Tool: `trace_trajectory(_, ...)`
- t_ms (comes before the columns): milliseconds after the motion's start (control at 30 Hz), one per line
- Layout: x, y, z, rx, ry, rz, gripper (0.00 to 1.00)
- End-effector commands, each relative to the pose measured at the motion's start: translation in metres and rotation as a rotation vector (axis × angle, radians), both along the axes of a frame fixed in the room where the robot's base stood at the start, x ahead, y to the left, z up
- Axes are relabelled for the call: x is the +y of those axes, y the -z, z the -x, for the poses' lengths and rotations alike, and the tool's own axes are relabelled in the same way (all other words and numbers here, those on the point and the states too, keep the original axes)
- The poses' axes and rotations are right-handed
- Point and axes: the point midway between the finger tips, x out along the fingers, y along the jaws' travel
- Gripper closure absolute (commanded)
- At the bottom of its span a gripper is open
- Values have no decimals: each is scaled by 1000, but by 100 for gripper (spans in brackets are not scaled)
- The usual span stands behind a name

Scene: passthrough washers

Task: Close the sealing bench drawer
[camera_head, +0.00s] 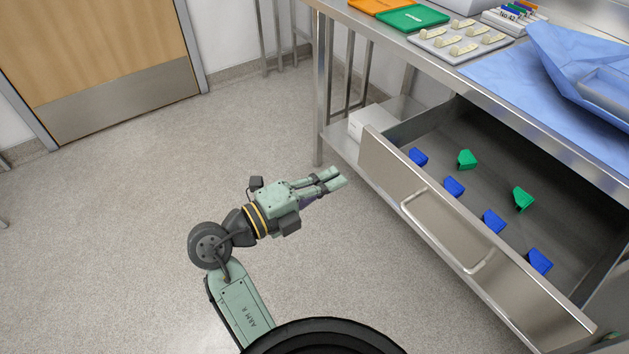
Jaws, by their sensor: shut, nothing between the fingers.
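The sealing bench drawer (394,187) is pulled well out from under the steel bench on the right. Its metal front carries a bar handle (447,231). Inside lie several blue clips (454,187) and two green clips (467,160), spread over the drawer floor. My gripper (338,177) is shut and empty. It is to the left of the drawer front, apart from it, with its fingers pointing right toward the front's far left end.
The steel bench (472,79) carries an orange tray (381,5), a green tray (413,18), a grey tray of pale pieces (432,46) and a blue wrap (540,85). A white box (371,122) sits on the lower shelf. The floor to the left is clear up to a wooden door (100,45).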

Motion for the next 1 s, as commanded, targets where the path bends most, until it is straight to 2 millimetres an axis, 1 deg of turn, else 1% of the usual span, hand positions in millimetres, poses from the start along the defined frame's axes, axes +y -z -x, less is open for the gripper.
trace_trajectory(33, -10, -4, -7, 3, 5, 2, 100)
trace_trajectory(200, -38, -4, -28, 3, 3, 2, 100)
trace_trajectory(400, -58, -3, -45, 2, 0, 1, 100)
trace_trajectory(600, -65, -1, -51, 1, -2, 1, 100)
trace_trajectory(1000, -67, 1, -53, 0, -2, 0, 100)
